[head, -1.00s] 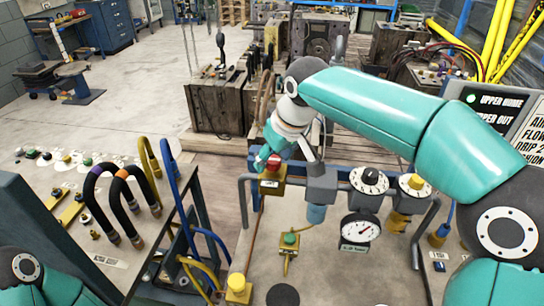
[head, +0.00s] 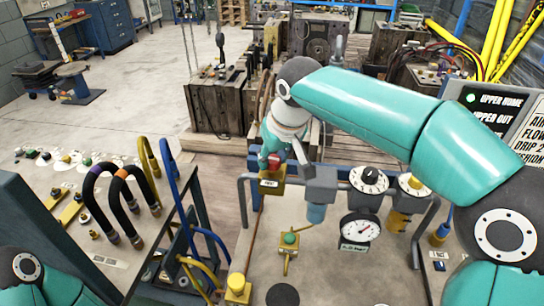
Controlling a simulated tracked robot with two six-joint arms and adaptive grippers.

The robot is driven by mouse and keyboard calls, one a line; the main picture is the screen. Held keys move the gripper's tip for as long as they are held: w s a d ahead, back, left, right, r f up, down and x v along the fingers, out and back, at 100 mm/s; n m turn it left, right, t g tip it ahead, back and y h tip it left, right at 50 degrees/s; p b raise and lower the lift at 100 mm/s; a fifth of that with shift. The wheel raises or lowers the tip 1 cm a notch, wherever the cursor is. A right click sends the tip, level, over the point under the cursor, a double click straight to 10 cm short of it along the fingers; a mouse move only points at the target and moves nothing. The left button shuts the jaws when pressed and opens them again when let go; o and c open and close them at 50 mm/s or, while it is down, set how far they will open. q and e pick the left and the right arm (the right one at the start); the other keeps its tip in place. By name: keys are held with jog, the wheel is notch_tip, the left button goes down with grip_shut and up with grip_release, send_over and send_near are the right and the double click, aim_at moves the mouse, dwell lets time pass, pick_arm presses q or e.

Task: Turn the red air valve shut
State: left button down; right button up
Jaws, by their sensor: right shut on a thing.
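The red air valve (head: 270,161) has a red handle on a brass-coloured body with a small white label. It sits at the left end of the pipe run on the panel. My right gripper (head: 272,150) is shut on the red handle, reaching it from above and behind. Its fingers are small and partly hidden by the valve and my own wrist, so the exact grip is hard to see. Only a part of my left arm shows at the bottom left; its gripper is out of view.
Black and blue hoses arch over the left bench (head: 60,225).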

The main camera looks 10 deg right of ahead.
jog(key=m+h, duration=0.1)
jog(key=m, duration=0.3)
jog(key=shift+a+h, duration=0.15)
jog(key=shift+h, duration=0.25)
jog(key=m+h, duration=0.1)
jog(key=m, duration=0.3)
jog(key=shift+r, duration=0.1)
jog(key=m, duration=0.1)
jog(key=m+h+p, duration=0.1)
jog(key=m, duration=0.1)
jog(key=shift+w+a+r+m+g+h, duration=0.1)
jog(key=shift+m+g+h, duration=0.2)
jog(key=shift+g, duration=0.1)
jog(key=m+p, duration=0.1)
jog(key=m, duration=0.1)
jog(key=m+g+p, duration=0.1)
jog(key=m+p, duration=0.1)
jog(key=shift+m+g+h, duration=0.3)
jog(key=shift+m+h, duration=0.1)
jog(key=shift+w, duration=0.1)
jog(key=o, duration=1.1)
jog(key=shift+a, duration=0.1)
jog(key=shift+o, duration=0.2)
